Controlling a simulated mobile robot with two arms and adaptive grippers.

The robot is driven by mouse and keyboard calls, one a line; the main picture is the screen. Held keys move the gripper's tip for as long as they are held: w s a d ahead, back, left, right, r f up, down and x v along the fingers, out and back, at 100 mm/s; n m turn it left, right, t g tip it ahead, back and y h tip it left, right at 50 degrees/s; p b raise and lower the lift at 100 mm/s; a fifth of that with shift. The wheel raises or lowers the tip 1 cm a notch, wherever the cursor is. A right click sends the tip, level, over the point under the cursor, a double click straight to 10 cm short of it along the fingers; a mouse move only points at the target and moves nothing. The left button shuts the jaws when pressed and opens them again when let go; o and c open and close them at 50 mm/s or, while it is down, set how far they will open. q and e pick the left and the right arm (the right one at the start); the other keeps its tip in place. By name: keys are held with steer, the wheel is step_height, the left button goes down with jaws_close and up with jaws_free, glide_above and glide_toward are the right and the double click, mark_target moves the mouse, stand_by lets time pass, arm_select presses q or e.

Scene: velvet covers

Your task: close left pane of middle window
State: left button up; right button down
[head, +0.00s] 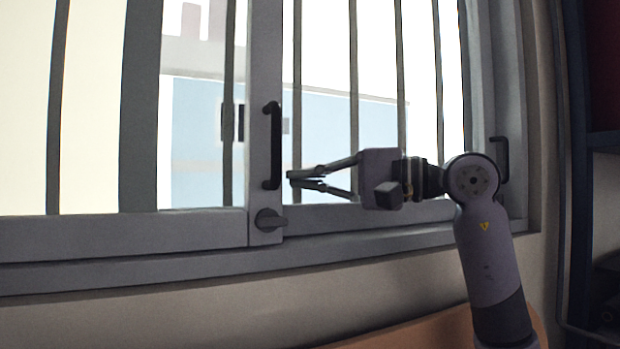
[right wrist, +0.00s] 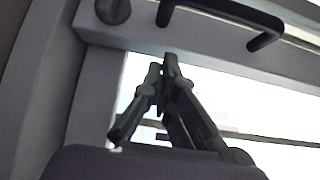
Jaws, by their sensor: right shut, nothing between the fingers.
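The window's left pane (head: 130,232) has a grey frame and fills the left of the head view. A black bar handle (head: 272,145) stands upright on its right stile, with a round dark knob (head: 268,219) below. In the right wrist view the handle (right wrist: 225,18) and knob (right wrist: 113,10) lie past the fingertips. My right gripper (head: 290,179) points left, shut and empty, its tips just right of the handle's lower end. I cannot tell whether they touch the handle or stile. The tips also show in the right wrist view (right wrist: 170,62). My left gripper is out of view.
Another black handle (head: 501,159) is at the window's right side, behind my right arm. Upright dark bars (head: 354,80) cross the window. The sill (head: 150,262) runs below. A dark shelf unit (head: 600,200) stands at the right edge, and an orange-brown surface (head: 430,335) is below.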

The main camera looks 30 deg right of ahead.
mark_target(192, 179)
steer(key=a, duration=1.1)
steer(key=a+p, duration=0.1)
steer(key=a, duration=0.4)
steer(key=shift+w+a, duration=0.2)
steer(key=shift+w, duration=0.2)
steer(key=shift+d, duration=0.1)
